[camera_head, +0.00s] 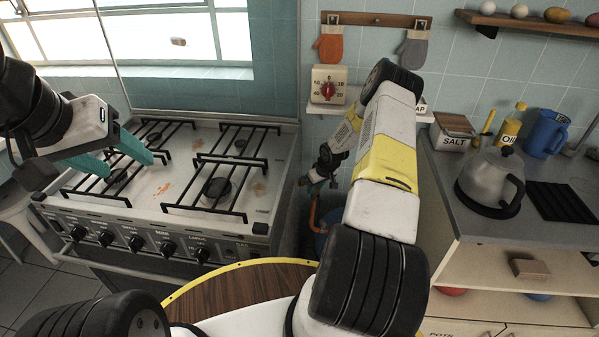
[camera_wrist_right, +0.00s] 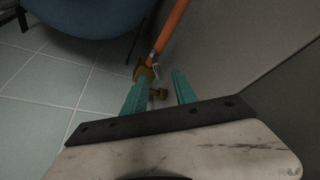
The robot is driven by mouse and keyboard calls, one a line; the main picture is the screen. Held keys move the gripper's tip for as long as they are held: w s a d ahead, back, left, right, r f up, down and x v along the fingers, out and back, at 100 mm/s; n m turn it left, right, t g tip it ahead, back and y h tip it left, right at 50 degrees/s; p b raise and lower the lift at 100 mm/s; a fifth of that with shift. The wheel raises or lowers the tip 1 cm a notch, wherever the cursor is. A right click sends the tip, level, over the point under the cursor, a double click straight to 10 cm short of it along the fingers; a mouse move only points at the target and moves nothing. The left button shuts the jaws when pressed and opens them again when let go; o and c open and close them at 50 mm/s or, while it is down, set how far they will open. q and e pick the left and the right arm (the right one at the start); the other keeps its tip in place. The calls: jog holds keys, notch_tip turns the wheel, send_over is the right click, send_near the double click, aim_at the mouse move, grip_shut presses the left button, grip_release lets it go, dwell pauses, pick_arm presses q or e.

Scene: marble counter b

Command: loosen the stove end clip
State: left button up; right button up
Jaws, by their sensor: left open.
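The orange hose (camera_wrist_right: 172,32) comes down from the top in the right wrist view to a brass fitting (camera_wrist_right: 145,73). A small silvery clip (camera_wrist_right: 153,60) is around the hose's end beside this fitting. My right gripper (camera_wrist_right: 160,88) has its two teal fingers apart, with a smaller brass piece (camera_wrist_right: 158,93) showing between them. The clip lies just beyond the fingertips, and I cannot tell whether the left finger touches the fitting. In the head view this gripper is small and dark in the gap beside the stove. My left gripper (camera_head: 128,163) is open and empty above the stove (camera_head: 185,150).
A blue cylinder (camera_wrist_right: 90,12) stands near the hose. A grey panel (camera_wrist_right: 235,50) borders the right gripper closely on the right. Tiled floor (camera_wrist_right: 45,85) is clear at left. A kettle (camera_head: 490,178) stands on the right counter. A round wooden top (camera_head: 235,295) is in front.

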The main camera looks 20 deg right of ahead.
jog(key=shift+x, duration=0.95)
grip_shut()
jog(key=shift+n, duration=0.4)
